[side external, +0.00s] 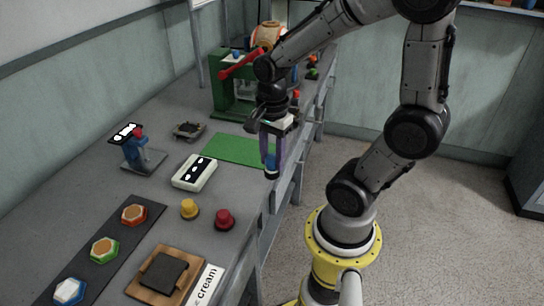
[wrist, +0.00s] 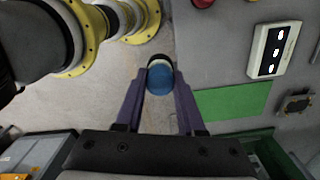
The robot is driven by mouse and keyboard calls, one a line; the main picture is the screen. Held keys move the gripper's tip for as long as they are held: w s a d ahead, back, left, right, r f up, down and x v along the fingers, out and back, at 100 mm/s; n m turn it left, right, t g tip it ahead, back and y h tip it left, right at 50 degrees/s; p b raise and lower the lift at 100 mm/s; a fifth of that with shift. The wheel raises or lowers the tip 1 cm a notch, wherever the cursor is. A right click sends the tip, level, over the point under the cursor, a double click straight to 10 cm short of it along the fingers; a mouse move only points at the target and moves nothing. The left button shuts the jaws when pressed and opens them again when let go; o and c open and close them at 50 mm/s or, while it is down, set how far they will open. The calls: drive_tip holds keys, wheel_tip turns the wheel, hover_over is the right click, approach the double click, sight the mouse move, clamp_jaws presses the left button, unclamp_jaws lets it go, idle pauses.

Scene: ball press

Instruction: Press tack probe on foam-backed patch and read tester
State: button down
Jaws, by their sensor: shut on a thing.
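My gripper (side external: 272,155) has purple fingers and is shut on a blue knob-like piece (side external: 271,173), held in the air near the bench's right edge. In the wrist view the piece (wrist: 160,80) sits between the fingertips, with a pale part at its far end. I cannot tell for sure that it is the tack probe. A white box with a black display (side external: 194,172) lies on the bench; it also shows in the wrist view (wrist: 273,50). A blue stand with a small display (side external: 135,150) is farther left. A dark square pad (side external: 163,274) lies on a brown board (side external: 190,259).
A green mat (side external: 237,149) lies left of my gripper. A green press (side external: 224,100) with a red lever stands behind. Yellow (side external: 189,209) and red (side external: 224,219) knobs stand in front. A dark strip (side external: 87,270) carries three coloured hexagonal pieces. A "cream" card (side external: 207,285) lies near the board.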

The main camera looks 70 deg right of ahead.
drive_tip(key=shift+r, duration=0.2)
drive_tip(key=w+r+n, duration=0.2)
drive_tip(key=w+r, duration=0.1)
drive_tip(key=w, duration=0.8)
drive_tip(key=w+r+n, duration=0.3)
drive_tip(key=w, duration=0.8)
drive_tip(key=w+a+f+n, duration=0.2)
drive_tip(key=w+a+f, duration=0.1)
drive_tip(key=w+a, duration=0.3)
drive_tip(key=w+a+f+n, duration=0.1)
drive_tip(key=w+a+f, duration=0.3)
drive_tip(key=w+a, duration=0.25)
drive_tip(key=shift+n, duration=0.5)
drive_tip(key=shift+a+f, duration=0.45)
drive_tip(key=shift+f, duration=1.15)
drive_tip(key=shift+a+f, duration=0.45)
drive_tip(key=shift+f, duration=1.1)
drive_tip(key=shift+a+f, duration=0.45)
drive_tip(key=shift+f, duration=1.15)
drive_tip(key=shift+f, duration=0.6)
drive_tip(key=shift+r, duration=0.1)
